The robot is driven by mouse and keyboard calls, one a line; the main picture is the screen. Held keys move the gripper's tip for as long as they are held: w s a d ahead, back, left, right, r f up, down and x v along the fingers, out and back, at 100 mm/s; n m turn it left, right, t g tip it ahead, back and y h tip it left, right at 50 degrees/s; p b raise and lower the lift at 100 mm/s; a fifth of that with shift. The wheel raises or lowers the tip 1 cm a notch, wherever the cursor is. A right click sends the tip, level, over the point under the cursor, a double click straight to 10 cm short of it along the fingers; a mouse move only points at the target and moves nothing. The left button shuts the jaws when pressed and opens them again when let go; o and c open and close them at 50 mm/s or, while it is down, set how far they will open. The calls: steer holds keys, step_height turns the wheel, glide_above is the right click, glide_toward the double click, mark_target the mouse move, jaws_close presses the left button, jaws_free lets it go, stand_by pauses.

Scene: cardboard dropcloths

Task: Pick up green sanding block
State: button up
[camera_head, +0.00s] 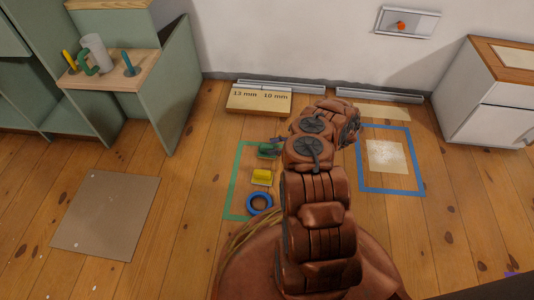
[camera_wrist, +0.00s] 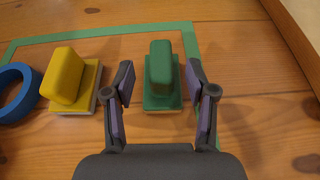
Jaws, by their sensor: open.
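The green sanding block (camera_wrist: 160,78) lies on the wooden floor, its raised grip upward on a flat base. In the wrist view it sits between and just beyond the two fingers of my gripper (camera_wrist: 162,98), which is open and empty. In the head view the green block (camera_head: 267,150) is partly hidden beside my arm, and only a bit of my gripper (camera_head: 279,146) shows there. A yellow sanding block (camera_wrist: 66,78) lies to its left in the wrist view, apart from the fingers.
A blue tape ring (camera_head: 259,203) lies near the yellow block (camera_head: 262,177) inside a green tape outline (camera_head: 231,181). A box marked 13 mm and 10 mm (camera_head: 258,104) stands behind by the wall. A blue outline (camera_head: 420,171) lies right; a brown sheet (camera_head: 105,215) lies left.

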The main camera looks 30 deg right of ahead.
mark_target(272, 146)
steer(key=b+x, duration=0.1)
steer(key=x, duration=0.2)
steer(key=shift+w+a, duration=0.15)
steer(key=shift+w, duration=0.05)
steer(key=shift+c, duration=0.2)
jaws_close()
